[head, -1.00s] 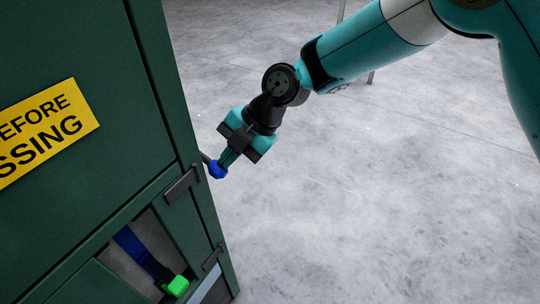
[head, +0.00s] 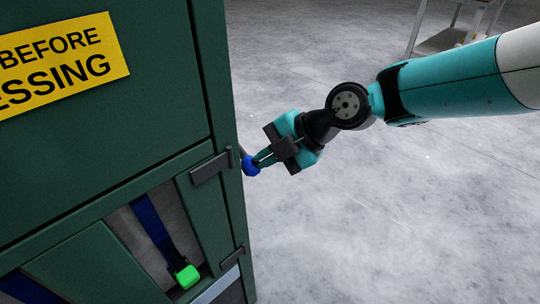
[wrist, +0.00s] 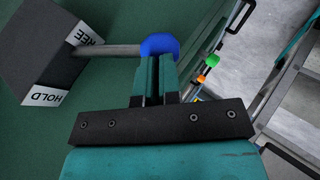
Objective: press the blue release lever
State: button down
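The blue release lever is a grey rod ending in a blue ball (head: 250,166). In the wrist view the blue ball (wrist: 160,43) sits right at my fingertips, and its rod runs left to a dark block (wrist: 42,50) with white HOLD and FREE labels. My gripper (head: 262,158) points left at the ball beside the green cabinet's edge. Its two fingers (wrist: 156,62) lie close together, with nothing visible between them. The tips overlap or touch the ball; exact contact is hard to tell.
The green cabinet (head: 110,130) fills the left, with a yellow sign (head: 60,62). Its opening shows a blue strap with a green end (head: 187,276). Dark handles or latches (head: 211,167) line its edge. Grey floor is clear at right; a table-like stand (head: 452,38) is behind.

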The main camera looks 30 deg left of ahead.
jog(key=shift+f, duration=0.35)
jog(key=a+r+p+v, duration=0.1)
jog(key=v, duration=1.3)
jog(key=shift+d+p, duration=0.25)
jog(key=shift+p, duration=0.15)
jog(key=shift+w+r, duration=0.1)
